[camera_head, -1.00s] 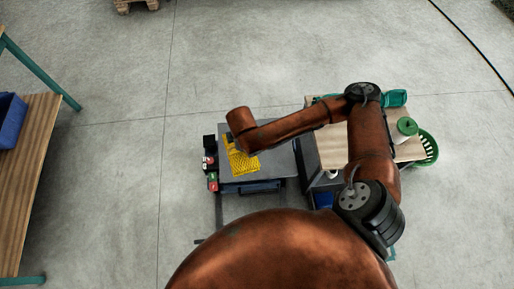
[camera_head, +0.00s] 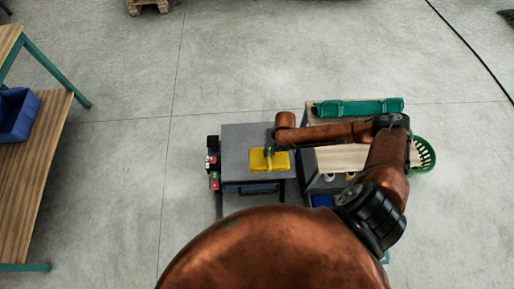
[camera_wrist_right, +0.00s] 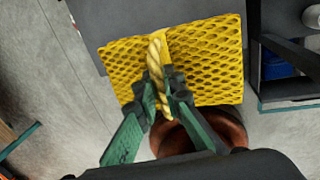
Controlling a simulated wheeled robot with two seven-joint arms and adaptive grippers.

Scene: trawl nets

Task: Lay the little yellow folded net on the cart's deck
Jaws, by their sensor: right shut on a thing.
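The little yellow folded net (camera_head: 283,160) is over the front right part of the cart's grey deck (camera_head: 240,137). It also shows in the right wrist view (camera_wrist_right: 215,60), as a flat mesh pad with a twisted yellow rope (camera_wrist_right: 157,75) across its middle. My right gripper (camera_head: 270,150) is above the net, and its green fingers (camera_wrist_right: 162,100) are shut on the rope. Whether the net touches the deck or hangs just above it I cannot tell. My left gripper is not in view.
Small red, black and green items (camera_head: 212,165) line the cart's left side. A wooden-topped stand (camera_head: 335,158) with a green roll (camera_head: 358,107) is at the right, beside a green basket (camera_head: 426,153). A wooden table with a blue bin (camera_head: 15,115) is far left.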

